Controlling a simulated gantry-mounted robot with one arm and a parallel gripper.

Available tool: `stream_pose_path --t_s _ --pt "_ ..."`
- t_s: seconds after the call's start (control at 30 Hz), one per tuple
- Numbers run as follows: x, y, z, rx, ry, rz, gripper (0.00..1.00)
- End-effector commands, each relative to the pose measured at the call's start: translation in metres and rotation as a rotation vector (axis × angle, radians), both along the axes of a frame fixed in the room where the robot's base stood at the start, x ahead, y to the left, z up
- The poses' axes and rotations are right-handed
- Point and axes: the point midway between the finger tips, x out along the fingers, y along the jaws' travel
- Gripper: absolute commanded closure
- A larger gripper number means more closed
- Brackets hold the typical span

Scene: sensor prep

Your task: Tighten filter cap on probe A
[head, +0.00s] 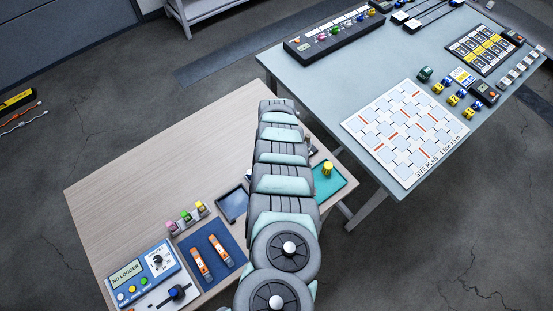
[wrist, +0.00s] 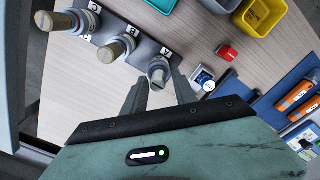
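Contact cannot be told. My arm hides the rack in the head view.
A blue mat (head: 226,239) carries orange devices (head: 201,263). A blue meter box (head: 148,272) reads "NO LOGGER". A teal tray (head: 335,195) holds a yellow piece (head: 327,168). In the wrist view, a red piece (wrist: 227,53) and yellow bin (wrist: 259,15) stand right of the rack.

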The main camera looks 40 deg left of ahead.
Motion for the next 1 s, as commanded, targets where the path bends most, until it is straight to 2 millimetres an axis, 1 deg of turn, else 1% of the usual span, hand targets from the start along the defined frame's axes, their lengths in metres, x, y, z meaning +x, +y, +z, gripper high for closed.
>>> stream_pose_path --t_s 0.83,0.87,1.0 --pt "0.0019 -0.0006 0.0009 0.000 -0.001 0.008 0.66" --pt "0.0018 -0.0006 0.0008 0.000 -0.001 0.008 0.67" --pt "0.0017 -0.0006 0.0008 0.000 -0.001 0.008 0.79"
